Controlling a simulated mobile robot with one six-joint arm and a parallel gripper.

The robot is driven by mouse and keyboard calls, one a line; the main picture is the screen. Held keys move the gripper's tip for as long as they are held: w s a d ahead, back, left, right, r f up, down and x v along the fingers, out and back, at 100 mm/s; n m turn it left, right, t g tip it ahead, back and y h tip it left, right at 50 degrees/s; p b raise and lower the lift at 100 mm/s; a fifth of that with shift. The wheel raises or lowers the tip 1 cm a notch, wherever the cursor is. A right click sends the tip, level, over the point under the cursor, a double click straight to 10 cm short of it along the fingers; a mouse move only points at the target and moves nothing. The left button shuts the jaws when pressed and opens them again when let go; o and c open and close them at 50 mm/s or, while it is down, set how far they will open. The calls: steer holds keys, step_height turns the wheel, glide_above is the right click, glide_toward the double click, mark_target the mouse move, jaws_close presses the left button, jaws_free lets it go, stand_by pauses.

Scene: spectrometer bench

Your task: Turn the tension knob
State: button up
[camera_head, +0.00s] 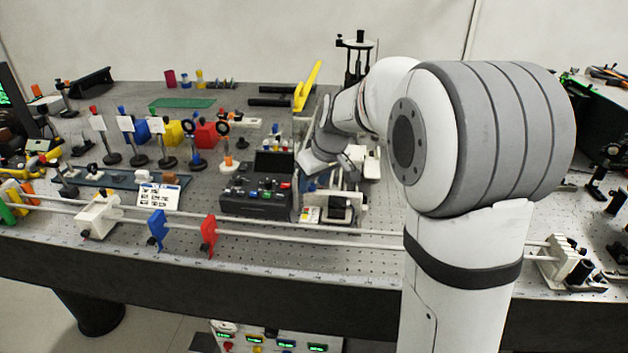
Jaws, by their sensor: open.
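I cannot tell which part is the tension knob. A black control box (256,206) with several small coloured knobs and buttons stands at the middle of the bench. My gripper (312,168) is at the end of my arm, just right of the box, over a cluster of white and metal parts (340,203). It is small and partly merged with the parts behind it. I cannot see that it touches anything, and nothing shows held in it. My own arm covers much of the bench to the right.
Two long rails run along the front of the bench, with a blue holder (157,229), a red holder (208,235) and white end blocks (98,214). Posts with optics (128,140) stand at left. A yellow bar (308,87) rises behind my gripper. Perforated bench top (290,258) lies bare near the front.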

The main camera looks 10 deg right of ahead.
jaws_close()
steer(key=shift+a+m, duration=0.1)
steer(key=shift+m, duration=0.4)
steer(key=m, duration=0.1)
steer(key=m+h, duration=0.1)
steer(key=shift+s+a+m+p, duration=0.1)
steer(key=shift+a+m+p, duration=0.05)
steer(key=shift+m+p, duration=0.2)
steer(key=shift+a+m+t+h, duration=0.1)
steer(key=shift+m+t+h, duration=0.2)
steer(key=shift+m+h, duration=0.9)
steer(key=shift+m+y, duration=0.4)
steer(key=shift+m, duration=0.15)
jaws_free()
